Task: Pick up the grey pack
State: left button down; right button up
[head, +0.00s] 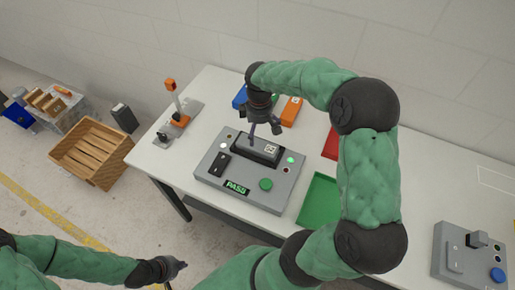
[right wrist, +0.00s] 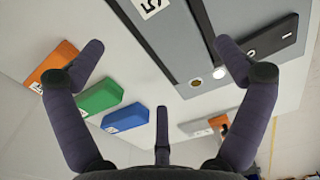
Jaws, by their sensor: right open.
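The grey pack (head: 270,150) lies on the grey test station (head: 222,190), in a dark-edged seat, with a white label on top. The station's sign reads PASS and a green lamp is lit. In the right wrist view the pack (right wrist: 165,35) fills the upper middle, its label cut by the top edge. My right gripper (head: 260,134) is above the pack, pointing down, its fingers spread with nothing between them. The right wrist view shows this gripper (right wrist: 160,68) open over the pack. My left gripper (head: 174,267) is low at the left, away from the table; its jaws are unclear.
Behind the station are an orange pack (head: 291,111), a blue pack (head: 239,98) and a green pack (right wrist: 100,97). A green tray (head: 318,198) and a partly hidden red item (head: 331,144) are to the right. A second grey station (head: 452,262) stands far right. A wooden crate (head: 92,152) is on the floor.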

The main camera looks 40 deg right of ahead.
aim_at(259, 141)
jog(key=shift+s+a+f+b, duration=0.1)
jog(key=shift+f+b, duration=0.4)
jog(key=shift+f, duration=1)
jog(key=shift+s+a+f+b, duration=0.1)
jog(key=shift+f+b, duration=0.4)
jog(key=shift+f, duration=1)
jog(key=c, duration=1.1)
